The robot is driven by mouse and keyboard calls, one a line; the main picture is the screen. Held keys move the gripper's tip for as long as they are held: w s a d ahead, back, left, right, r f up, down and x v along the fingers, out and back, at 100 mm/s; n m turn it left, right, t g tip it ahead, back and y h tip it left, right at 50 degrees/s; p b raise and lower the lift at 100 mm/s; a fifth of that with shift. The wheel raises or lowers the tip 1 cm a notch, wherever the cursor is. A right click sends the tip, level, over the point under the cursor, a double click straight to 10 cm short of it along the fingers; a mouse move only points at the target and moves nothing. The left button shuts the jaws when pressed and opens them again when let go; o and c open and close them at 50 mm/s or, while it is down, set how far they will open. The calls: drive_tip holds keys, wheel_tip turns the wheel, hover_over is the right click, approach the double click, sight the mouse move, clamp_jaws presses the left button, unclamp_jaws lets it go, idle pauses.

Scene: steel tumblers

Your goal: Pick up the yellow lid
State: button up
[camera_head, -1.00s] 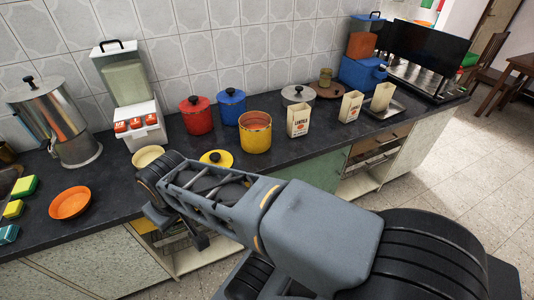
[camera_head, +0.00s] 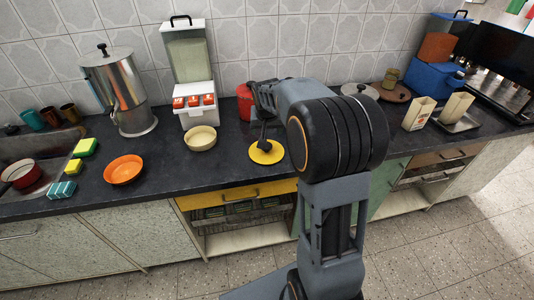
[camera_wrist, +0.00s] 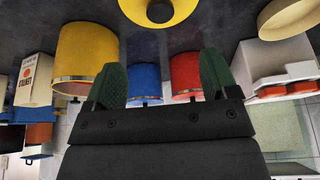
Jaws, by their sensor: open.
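The yellow lid (camera_head: 270,157) lies on the dark countertop near its front edge in the head view, with a black part over its middle. In the wrist view the lid (camera_wrist: 172,14) shows at the top centre, cut off by the frame, with its black knob. My gripper (camera_wrist: 162,78) is open there, its two green fingers apart with nothing held between them. The lid lies beyond the fingertips. In the head view my gripper (camera_head: 262,125) is small and dark, close to the lid and partly hidden by my arm.
A yellow pot (camera_wrist: 85,50), blue pot (camera_wrist: 144,78) and red pot (camera_wrist: 186,73) stand around the gripper in the wrist view. A cream bowl (camera_head: 200,139), orange plate (camera_head: 124,170) and white dispenser (camera_head: 190,90) are left of the lid. A steel urn (camera_head: 120,90) stands further left.

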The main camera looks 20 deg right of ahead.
hover_over(267, 146)
drive_tip(key=s, duration=0.2)
drive_tip(key=f, duration=0.7)
drive_tip(key=shift+a+f, duration=0.35)
drive_tip(key=shift+p+x, duration=0.4)
drive_tip(key=shift+x, duration=2.85)
drive_tip(key=shift+a, duration=0.1)
drive_tip(key=shift+c, duration=0.2)
drive_tip(key=c, duration=1)
